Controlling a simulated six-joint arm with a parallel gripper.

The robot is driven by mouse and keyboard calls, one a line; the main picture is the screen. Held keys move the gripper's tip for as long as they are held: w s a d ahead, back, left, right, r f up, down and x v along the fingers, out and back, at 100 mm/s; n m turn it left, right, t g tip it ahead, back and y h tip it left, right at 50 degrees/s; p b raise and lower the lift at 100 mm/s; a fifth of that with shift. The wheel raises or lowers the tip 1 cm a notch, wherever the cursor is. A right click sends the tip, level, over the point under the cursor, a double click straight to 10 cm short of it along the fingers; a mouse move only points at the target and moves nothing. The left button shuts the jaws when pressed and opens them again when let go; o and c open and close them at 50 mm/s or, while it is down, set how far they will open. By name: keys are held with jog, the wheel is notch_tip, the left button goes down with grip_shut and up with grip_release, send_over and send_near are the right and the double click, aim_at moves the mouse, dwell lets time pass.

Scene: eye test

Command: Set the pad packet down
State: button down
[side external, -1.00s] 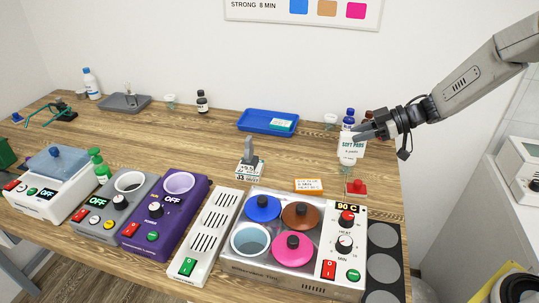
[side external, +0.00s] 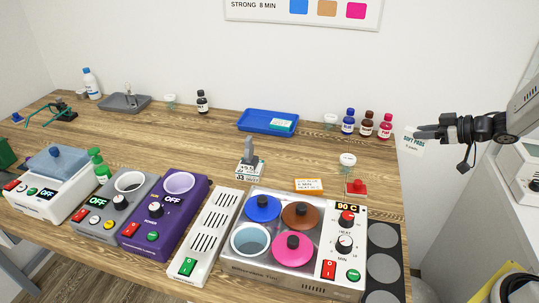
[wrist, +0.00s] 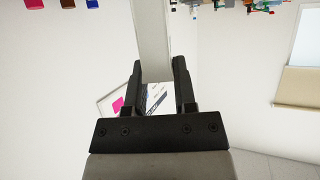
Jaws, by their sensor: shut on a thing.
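The pad packet (side external: 410,145) is white with "SOFT PADS" printed on it. In the side view it is held in the air at the right, by the table's back right end, against the wall. My gripper (side external: 420,132) is shut on its upper part. In the wrist view the packet (wrist: 158,96) shows as a white, partly printed patch between the two dark fingers (wrist: 158,88). Most of it is hidden there by the gripper body.
A heater with coloured lids (side external: 322,215) fills the front right. Bare wood (side external: 190,135) lies at centre left.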

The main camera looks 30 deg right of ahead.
jog(key=w+d+f, duration=0.4)
jog(key=w+f, duration=0.5)
jog(key=w, duration=0.3)
jog(key=shift+w+d+f, duration=0.15)
jog(key=shift+w+d, duration=0.15)
jog(key=shift+d, duration=0.1)
jog(key=shift+f, duration=0.1)
jog(key=shift+w+d+f, duration=0.1)
jog(key=shift+w+f, duration=0.05)
jog(key=shift+f, duration=0.75)
jog(key=shift+w+f, duration=0.1)
jog(key=shift+f, duration=0.75)
jog(key=shift+f, duration=0.15)
